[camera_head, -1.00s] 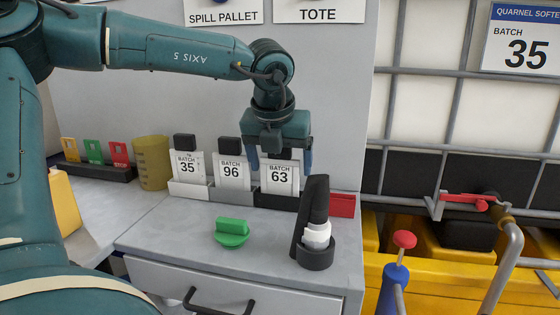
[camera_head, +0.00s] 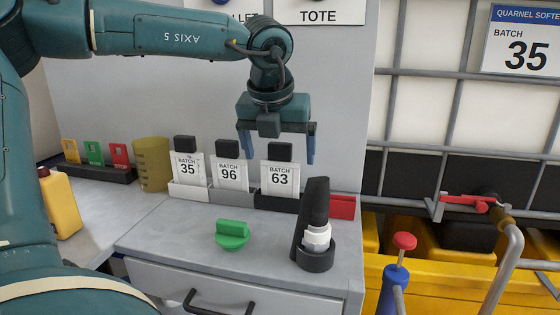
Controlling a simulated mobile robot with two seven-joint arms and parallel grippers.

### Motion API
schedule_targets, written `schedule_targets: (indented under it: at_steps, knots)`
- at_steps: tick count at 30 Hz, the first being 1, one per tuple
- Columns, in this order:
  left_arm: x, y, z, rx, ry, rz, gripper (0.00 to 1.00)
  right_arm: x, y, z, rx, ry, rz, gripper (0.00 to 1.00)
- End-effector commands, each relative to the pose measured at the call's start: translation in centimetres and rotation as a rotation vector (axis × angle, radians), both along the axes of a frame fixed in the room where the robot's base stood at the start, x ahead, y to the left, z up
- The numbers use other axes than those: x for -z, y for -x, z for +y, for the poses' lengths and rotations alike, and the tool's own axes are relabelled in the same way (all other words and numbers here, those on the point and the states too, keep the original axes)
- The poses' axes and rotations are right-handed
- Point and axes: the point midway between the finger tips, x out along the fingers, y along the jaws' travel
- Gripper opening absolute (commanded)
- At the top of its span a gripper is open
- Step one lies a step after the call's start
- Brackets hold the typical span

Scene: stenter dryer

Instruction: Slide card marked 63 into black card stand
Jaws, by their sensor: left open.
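The card marked 63 (camera_head: 280,180) stands upright in the black card stand (camera_head: 278,203), the rightmost of three stands in a row on the counter. A dark block-like top sits above the card's upper edge. My left gripper (camera_head: 278,158) is open and empty, above and around the top of this card, with its blue fingers apart on either side. Whether a finger touches the card cannot be told. My right gripper is not in view.
The card marked 96 (camera_head: 229,175) and the card marked 35 (camera_head: 187,169) stand in stands to the left. A green knob-like piece (camera_head: 232,235), a black holder with a white-necked item (camera_head: 316,240) and a red block (camera_head: 342,207) sit nearby. A yellow beaker (camera_head: 152,165) stands further left.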

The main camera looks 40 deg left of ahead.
Motion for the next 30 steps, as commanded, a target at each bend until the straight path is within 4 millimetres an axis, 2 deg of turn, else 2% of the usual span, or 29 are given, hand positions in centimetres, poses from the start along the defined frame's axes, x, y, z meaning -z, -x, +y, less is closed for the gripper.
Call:
schedule_targets:
  at_steps: [1, 6, 12, 18, 30]
  knots:
    - [-1.5, 0.4, -0.2, 0.0, -0.002, -0.005, 0.93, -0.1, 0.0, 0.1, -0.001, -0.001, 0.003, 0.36]
    - [-5.1, 1.7, -0.9, 0.0, -0.001, -0.003, 0.93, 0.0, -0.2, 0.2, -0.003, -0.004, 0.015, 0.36]
    - [-7.9, 2.8, -1.5, -0.001, 0.0, -0.001, 0.93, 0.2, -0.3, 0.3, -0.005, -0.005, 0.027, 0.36]
    - [-8.8, 3.2, -1.8, 0.001, 0.0, 0.001, 0.93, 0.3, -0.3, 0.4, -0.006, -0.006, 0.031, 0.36]
    - [-8.9, 3.2, -1.8, 0.001, 0.0, 0.001, 0.93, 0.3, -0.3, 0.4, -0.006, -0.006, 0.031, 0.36]
